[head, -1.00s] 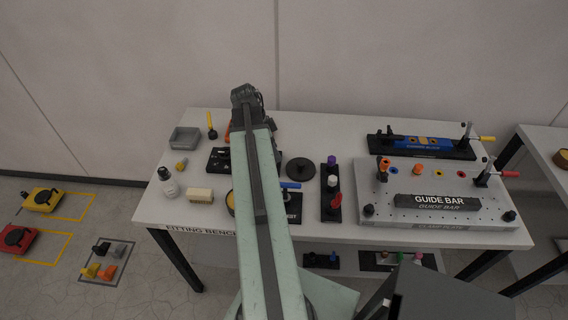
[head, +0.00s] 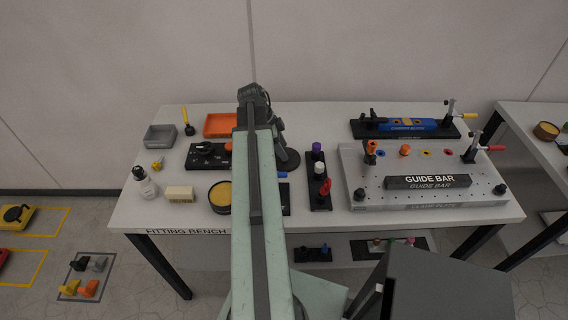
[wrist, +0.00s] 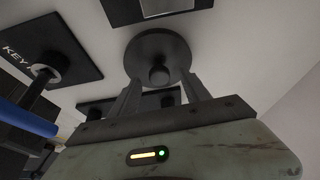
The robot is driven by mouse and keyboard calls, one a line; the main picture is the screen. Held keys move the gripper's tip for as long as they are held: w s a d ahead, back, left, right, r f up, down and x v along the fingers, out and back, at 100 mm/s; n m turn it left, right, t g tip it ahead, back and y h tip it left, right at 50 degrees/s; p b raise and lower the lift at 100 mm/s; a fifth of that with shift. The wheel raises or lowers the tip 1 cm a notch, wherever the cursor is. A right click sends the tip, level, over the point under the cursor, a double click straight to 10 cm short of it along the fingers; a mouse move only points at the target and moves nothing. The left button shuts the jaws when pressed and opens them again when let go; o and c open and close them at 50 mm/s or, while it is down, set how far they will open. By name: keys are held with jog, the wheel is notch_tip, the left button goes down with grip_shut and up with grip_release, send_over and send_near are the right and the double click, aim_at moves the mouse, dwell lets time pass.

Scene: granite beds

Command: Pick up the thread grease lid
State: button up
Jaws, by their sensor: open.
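The lid is a dark round disc with a central knob. In the head view the lid (head: 291,160) lies on the bench, partly hidden behind my arm. In the wrist view the lid (wrist: 158,46) is straight ahead of my gripper (wrist: 161,84). The gripper's two fingers are apart, with the lid's knob appearing between their tips. I cannot tell whether the fingers are level with the knob or short of it. Nothing is held. A round tin with yellow contents (head: 220,194) stands open on the bench, left of my arm.
The fitting bench (head: 140,214) also holds an orange tray (head: 219,125), a grey tray (head: 160,136), a black stand with colored knobs (head: 318,178) and a guide bar (head: 428,182) on a plate. In the wrist view, a blue cylinder (wrist: 26,119) and a KEY plate (wrist: 62,50) are at left.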

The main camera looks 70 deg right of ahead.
jog(key=shift+s+d+f, duration=0.1)
jog(key=shift+s+f, duration=0.05)
jog(key=shift+f, duration=0.55)
jog(key=shift+r, duration=0.2)
grip_shut()
jog(key=shift+r, duration=0.15)
